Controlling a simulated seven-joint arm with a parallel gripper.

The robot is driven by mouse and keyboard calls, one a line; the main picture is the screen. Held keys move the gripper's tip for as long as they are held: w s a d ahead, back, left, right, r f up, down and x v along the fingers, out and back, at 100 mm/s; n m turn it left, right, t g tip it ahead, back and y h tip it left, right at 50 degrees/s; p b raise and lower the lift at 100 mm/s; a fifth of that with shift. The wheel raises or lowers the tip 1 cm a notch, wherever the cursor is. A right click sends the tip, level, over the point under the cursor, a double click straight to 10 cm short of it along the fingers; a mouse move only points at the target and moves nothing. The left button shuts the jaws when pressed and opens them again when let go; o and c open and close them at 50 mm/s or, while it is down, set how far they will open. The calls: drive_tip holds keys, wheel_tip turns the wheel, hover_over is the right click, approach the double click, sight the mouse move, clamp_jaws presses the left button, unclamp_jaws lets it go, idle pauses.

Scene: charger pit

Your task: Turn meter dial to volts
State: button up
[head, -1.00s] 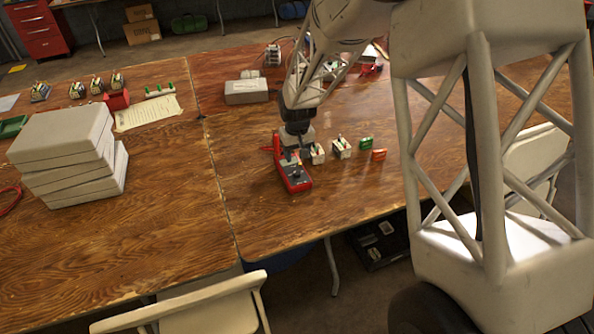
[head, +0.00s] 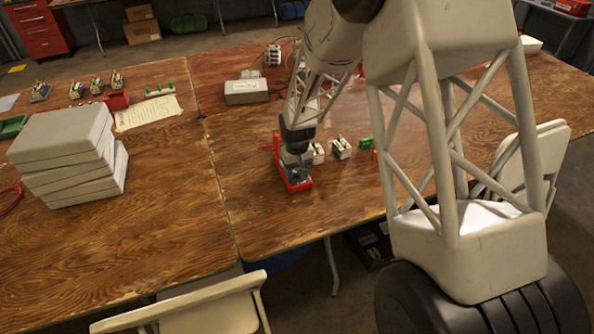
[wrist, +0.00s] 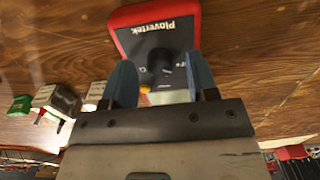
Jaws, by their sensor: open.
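The meter (head: 281,160) is red with a dark face and lies on the wooden table under my gripper. In the wrist view the meter (wrist: 152,18) shows the printed name "Plavertek." at its far end. Its dark round dial (wrist: 160,62) sits between my two blue fingertips. My gripper (wrist: 160,82) is open, with one finger on each side of the dial; I cannot tell whether they touch it. In the head view my gripper (head: 301,168) hides much of the meter's face. The dial's setting is not readable.
White battery-like blocks (head: 341,148) and a green block (head: 365,144) stand just right of the meter. A grey box (head: 246,92) lies behind it. Stacked grey cases (head: 70,150) stand on the left table. The table in front of the meter is clear.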

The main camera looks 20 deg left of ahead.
drive_tip(key=shift+f, duration=0.25)
drive_tip(key=c, duration=0.9)
drive_tip(key=shift+m, duration=0.3)
drive_tip(key=m, duration=1.1)
idle(0.5)
